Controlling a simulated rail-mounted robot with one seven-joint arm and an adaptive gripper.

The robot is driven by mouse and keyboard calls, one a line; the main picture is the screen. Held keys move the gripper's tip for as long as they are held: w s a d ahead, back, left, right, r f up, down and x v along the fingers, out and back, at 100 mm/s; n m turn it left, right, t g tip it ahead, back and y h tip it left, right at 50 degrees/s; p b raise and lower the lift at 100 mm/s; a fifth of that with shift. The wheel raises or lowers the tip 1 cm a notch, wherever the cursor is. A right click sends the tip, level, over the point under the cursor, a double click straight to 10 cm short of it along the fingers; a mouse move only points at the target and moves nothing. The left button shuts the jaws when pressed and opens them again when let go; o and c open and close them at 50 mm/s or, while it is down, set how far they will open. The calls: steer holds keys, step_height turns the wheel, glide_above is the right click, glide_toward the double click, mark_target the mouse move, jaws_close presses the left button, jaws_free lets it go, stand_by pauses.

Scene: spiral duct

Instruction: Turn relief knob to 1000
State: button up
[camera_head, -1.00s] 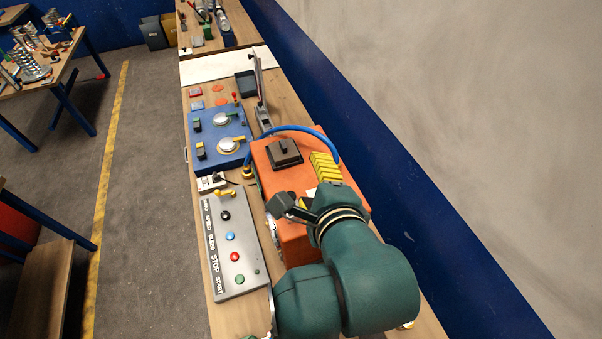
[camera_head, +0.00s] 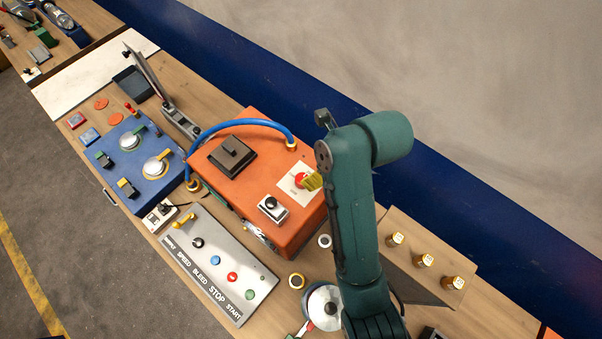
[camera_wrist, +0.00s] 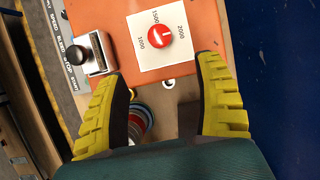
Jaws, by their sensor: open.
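The relief knob (camera_wrist: 161,36) is a round red knob with a white mark on a white dial plate (camera_wrist: 150,62) in the wrist view. The labels 1000, 1500 and 2000 run around it from left to right. The white mark lies roughly sideways; which end points cannot be told. The knob also shows in the head view (camera_head: 299,178) on top of the orange box (camera_head: 222,190), beside my yellow fingertips. My gripper (camera_wrist: 164,100) is open and empty, its fingers wide apart. In the wrist view the knob lies ahead of the gap between them, apart from both.
A black-topped silver switch (camera_wrist: 90,52) sits left of the dial. A blue hose (camera_head: 245,122) arches over the box, near a black square fitting (camera_head: 230,154). A grey button panel (camera_head: 222,262) and a blue valve panel (camera_head: 135,158) lie to the left.

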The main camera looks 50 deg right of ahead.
mark_target(302, 178)
steer(key=x, duration=1.3)
steer(key=shift+w+a+f, duration=0.1)
steer(key=shift+w+f, duration=0.2)
steer(key=c, duration=1.2)
